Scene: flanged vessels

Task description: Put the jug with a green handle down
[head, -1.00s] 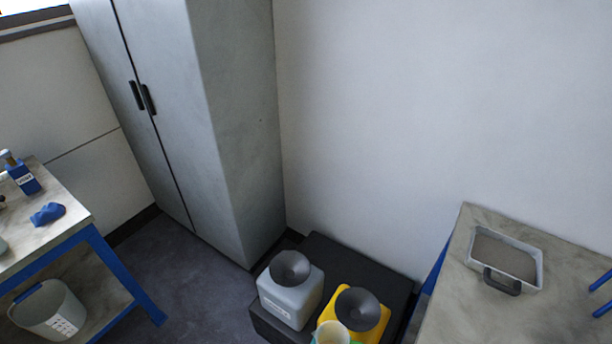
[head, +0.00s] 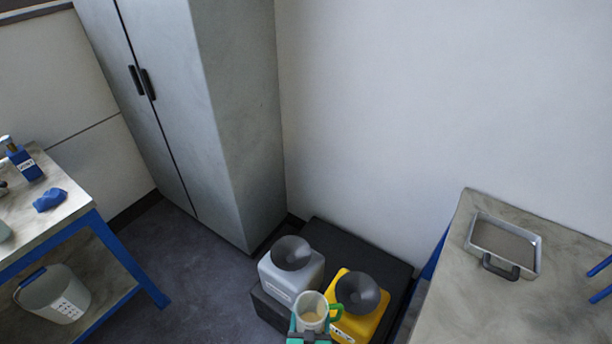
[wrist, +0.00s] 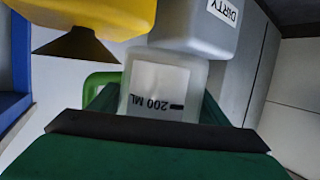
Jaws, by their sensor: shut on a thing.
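The jug with a green handle (head: 312,310) is a pale, see-through vessel with something beige inside. Its green handle points right in the head view. In the wrist view the jug (wrist: 158,85) shows a "200 ML" label, with the green handle at its left. My gripper (head: 309,336) is shut on the jug and holds it in front of the two containers. In the wrist view my gripper (wrist: 158,122) has a finger on each side of the jug. Whether anything supports the jug from below cannot be told.
A grey container (head: 289,272) and a yellow container (head: 362,318), each with a dark funnel, stand on a low black platform (head: 345,246). A bench with a metal tray (head: 506,247) is at right. Another bench (head: 50,225), a bucket (head: 60,296) and a cabinet (head: 215,130) are at left.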

